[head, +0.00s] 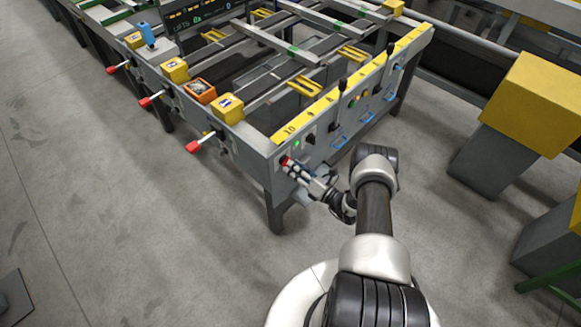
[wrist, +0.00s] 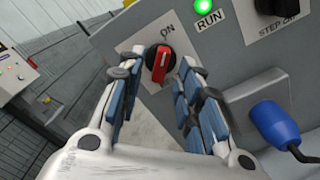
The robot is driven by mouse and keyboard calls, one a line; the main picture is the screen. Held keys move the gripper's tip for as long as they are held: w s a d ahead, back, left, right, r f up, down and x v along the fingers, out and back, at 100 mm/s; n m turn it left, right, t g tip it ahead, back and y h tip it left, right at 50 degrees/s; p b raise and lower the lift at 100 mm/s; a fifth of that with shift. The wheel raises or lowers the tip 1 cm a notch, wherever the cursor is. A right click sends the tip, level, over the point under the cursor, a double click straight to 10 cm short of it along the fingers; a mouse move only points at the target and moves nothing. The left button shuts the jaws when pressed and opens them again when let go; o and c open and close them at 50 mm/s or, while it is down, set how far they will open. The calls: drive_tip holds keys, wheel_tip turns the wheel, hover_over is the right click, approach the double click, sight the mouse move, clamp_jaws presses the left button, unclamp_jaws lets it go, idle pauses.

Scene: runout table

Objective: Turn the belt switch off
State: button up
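The belt switch (wrist: 160,64) is a red rotary handle on a black round base, on a white plate marked ON at its top. The handle stands nearly upright in the wrist view, its upper end toward the ON mark. In the head view my gripper (head: 292,166) is at the near corner of the table's end panel, in front of the switch. In the wrist view my gripper (wrist: 162,68) is open, with one blue-padded finger on each side of the handle and gaps visible. The lower part of the switch plate is partly hidden by the fingers.
A green lamp marked RUN (wrist: 203,8) is lit above right of the switch. A black STEP knob (wrist: 277,5) and a blue plug with cable (wrist: 275,122) are to the right. Red-tipped levers (head: 194,146) stick out on the table's left side.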

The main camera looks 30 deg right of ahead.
sight(286, 162)
drive_tip(key=shift+x, duration=1.2)
drive_tip(key=shift+c, duration=0.5)
clamp_jaws()
